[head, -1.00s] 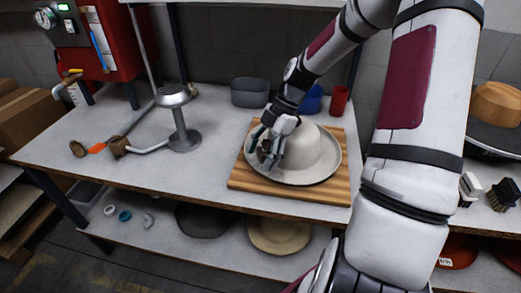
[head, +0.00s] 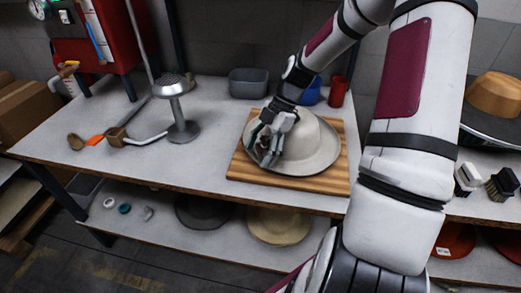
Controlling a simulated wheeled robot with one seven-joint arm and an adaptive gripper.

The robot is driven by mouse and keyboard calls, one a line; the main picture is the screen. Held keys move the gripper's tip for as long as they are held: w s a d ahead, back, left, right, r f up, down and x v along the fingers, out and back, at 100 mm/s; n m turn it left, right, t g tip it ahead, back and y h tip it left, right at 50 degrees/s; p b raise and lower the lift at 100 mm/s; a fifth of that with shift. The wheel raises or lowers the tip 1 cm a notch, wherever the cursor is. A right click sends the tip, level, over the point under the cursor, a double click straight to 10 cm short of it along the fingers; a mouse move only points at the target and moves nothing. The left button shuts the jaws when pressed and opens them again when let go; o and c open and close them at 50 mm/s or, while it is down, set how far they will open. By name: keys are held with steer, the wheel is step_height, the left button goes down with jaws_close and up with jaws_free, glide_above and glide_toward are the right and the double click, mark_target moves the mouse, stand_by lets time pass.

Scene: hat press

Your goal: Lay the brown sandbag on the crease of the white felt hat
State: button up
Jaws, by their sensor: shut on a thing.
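The white felt hat (head: 314,146), with a wide brim, lies crown up on a striped wooden board (head: 245,174) on the table. My gripper (head: 266,155) is over the left part of the hat and covers part of its crown and brim. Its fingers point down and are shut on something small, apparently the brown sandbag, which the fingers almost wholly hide. I cannot tell whether it touches the hat. The crease is not clearly visible. No brown sandbag shows elsewhere.
A metal stand (head: 181,112) is left of the board. A brown-headed tool (head: 117,137) lies further left. A grey bin (head: 248,82), a blue container (head: 311,94) and a red cup (head: 338,90) stand behind. My arm hides the table's right part. Hats lie on the shelf below.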

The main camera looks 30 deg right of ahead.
steer(key=shift+s+f, duration=0.2)
steer(key=shift+f, duration=0.2)
steer(key=o, duration=1.5)
steer(key=shift+a+r, duration=0.1)
steer(key=shift+r, duration=0.05)
steer(key=shift+w+r+p, duration=0.15)
steer(key=shift+r+p, duration=3.7)
steer(key=shift+r, duration=1.2)
